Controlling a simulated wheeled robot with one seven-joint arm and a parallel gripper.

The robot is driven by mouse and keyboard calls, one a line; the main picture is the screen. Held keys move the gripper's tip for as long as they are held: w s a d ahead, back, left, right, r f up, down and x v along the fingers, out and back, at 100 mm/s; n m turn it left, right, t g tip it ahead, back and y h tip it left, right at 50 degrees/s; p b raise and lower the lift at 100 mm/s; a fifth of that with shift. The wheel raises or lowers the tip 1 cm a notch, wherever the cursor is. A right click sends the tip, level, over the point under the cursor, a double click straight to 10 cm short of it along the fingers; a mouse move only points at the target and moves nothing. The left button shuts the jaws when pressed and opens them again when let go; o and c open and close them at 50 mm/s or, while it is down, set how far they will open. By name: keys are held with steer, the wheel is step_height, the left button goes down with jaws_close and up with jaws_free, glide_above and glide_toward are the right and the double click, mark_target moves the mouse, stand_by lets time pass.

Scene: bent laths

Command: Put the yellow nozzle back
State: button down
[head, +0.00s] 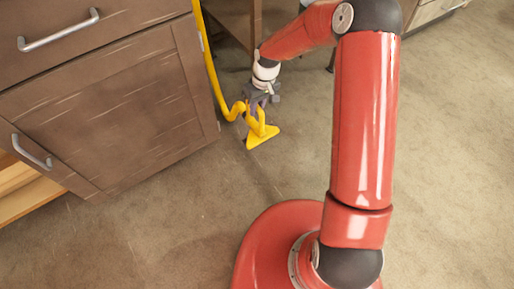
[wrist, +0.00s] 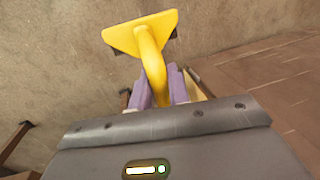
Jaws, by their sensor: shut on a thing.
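The yellow nozzle (head: 262,132) has a flat triangular foot and a curved neck. My gripper (head: 258,99) is shut on its neck and holds it low, near the corner of the brown cabinet. The wrist view shows the nozzle (wrist: 151,42) between the two purple fingers of my gripper (wrist: 160,90), with its foot pointing away from the gripper. A yellow hose (head: 211,65) runs down the cabinet's side and curves toward the nozzle. I cannot tell whether the foot touches the floor. The place where the nozzle belongs cannot be made out.
Wooden furniture (head: 232,20) stands behind my gripper. The floor (head: 455,130) at the right is clear.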

step_height(320, 180, down, 18)
steer(key=b, duration=0.2)
steer(key=shift+f, duration=0.1)
steer(key=shift+f, duration=0.15)
steer(key=c, duration=1.3)
jaws_free()
steer(key=shift+c, duration=0.2)
